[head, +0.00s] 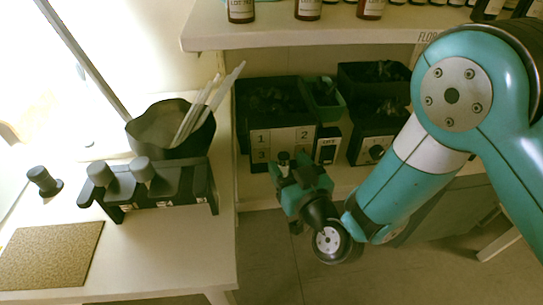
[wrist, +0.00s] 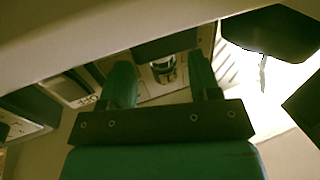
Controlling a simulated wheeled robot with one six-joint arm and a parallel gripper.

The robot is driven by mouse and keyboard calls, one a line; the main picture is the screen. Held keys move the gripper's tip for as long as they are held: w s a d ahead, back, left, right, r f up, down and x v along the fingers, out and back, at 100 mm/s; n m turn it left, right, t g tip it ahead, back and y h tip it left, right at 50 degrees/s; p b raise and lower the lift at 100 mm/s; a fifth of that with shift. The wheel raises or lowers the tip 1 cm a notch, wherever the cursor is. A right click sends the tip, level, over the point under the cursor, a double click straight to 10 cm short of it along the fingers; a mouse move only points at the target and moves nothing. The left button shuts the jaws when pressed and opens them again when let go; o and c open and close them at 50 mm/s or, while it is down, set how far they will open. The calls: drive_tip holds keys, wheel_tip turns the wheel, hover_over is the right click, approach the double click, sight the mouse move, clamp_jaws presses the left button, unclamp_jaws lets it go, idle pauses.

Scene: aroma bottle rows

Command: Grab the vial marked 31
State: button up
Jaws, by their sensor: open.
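My gripper (head: 293,160) is open in front of a dark box (head: 270,135) whose pale front bears numbers such as 1, 2 and 3. In the wrist view, a small cylinder with a pale band (wrist: 163,68) shows between the two open green fingers (wrist: 161,82), apart from them. It looks like a vial, but its marking is unreadable. On the left table, a black rack (head: 180,188) holds grey-capped vials (head: 142,169) with small labels too small to read. Another dark-capped vial (head: 43,180) stands apart to the left. I cannot tell which vial is marked 31.
A black pot (head: 150,130) with white sticks stands behind the rack. A cork mat (head: 50,255) lies on the left table (head: 170,270). A shelf board (head: 300,35) with brown bottles overhangs the boxes. More dark boxes (head: 375,130) stand to the right.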

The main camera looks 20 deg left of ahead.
drive_tip(key=shift+a, duration=0.1)
drive_tip(key=c, duration=0.4)
clamp_jaws()
